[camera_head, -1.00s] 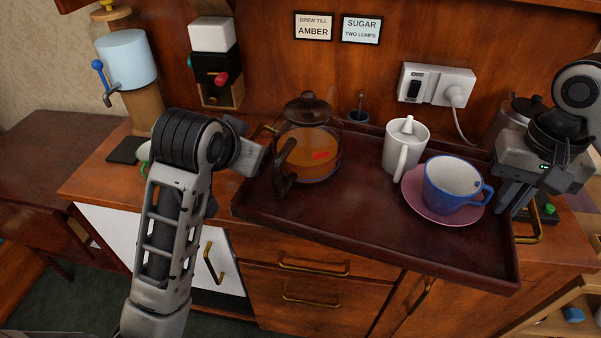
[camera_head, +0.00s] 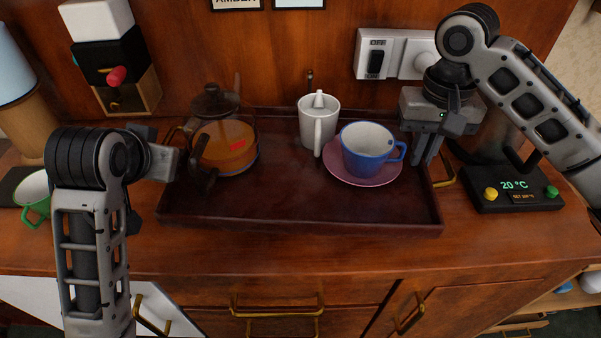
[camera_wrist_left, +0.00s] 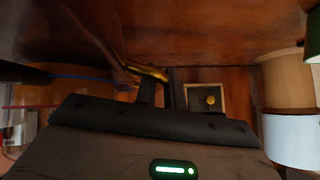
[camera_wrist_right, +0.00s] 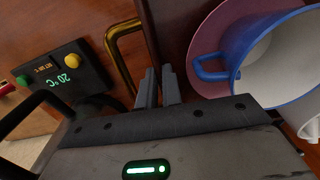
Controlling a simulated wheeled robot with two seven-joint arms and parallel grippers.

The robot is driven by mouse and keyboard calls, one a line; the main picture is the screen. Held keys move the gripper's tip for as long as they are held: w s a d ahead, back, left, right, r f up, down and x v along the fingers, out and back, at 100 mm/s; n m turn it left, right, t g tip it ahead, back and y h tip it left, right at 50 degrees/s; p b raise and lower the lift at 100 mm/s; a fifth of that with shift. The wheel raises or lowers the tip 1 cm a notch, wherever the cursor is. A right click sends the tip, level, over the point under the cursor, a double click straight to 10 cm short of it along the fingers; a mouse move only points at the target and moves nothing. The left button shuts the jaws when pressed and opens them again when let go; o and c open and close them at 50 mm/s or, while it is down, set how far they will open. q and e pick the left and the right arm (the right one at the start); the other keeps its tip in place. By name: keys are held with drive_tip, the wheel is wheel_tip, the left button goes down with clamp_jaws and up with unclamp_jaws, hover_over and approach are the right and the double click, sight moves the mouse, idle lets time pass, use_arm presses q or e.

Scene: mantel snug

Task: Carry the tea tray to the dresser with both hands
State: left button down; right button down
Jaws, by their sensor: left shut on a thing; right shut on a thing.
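The dark wooden tea tray (camera_head: 300,212) is over the dresser top (camera_head: 300,255), with a strip of bare top showing in front of it; I cannot tell whether it touches. It carries a glass teapot (camera_head: 226,148) of amber tea at left, a white mug (camera_head: 318,130), and a blue cup (camera_head: 368,152) on a pink saucer (camera_head: 350,177). My right gripper (camera_head: 428,158) is shut on the tray's right side, beside the brass handle (camera_wrist_right: 122,58). My left gripper (camera_wrist_left: 163,93) is shut at the tray's left end, by its brass handle (camera_wrist_left: 147,72); fingertips are partly hidden in the head view.
A black control box (camera_head: 510,190) reading 20 °C stands close right of the tray. A green-and-white cup (camera_head: 35,192) is at left. Drawers with brass pulls (camera_head: 275,310) are below.

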sight(415, 172)
use_arm(q)
drive_tip(key=shift+w, duration=0.2)
use_arm(e)
drive_tip(key=shift+w, duration=0.2)
use_arm(q)
drive_tip(key=shift+r, duration=0.2)
use_arm(e)
drive_tip(key=shift+r, duration=0.15)
use_arm(q)
drive_tip(key=shift+s, duration=0.1)
use_arm(e)
drive_tip(key=shift+s, duration=0.1)
use_arm(q)
drive_tip(key=shift+s, duration=0.1)
use_arm(e)
drive_tip(key=shift+s, duration=0.1)
use_arm(q)
drive_tip(key=shift+f, duration=0.2)
use_arm(e)
drive_tip(key=shift+f, duration=0.2)
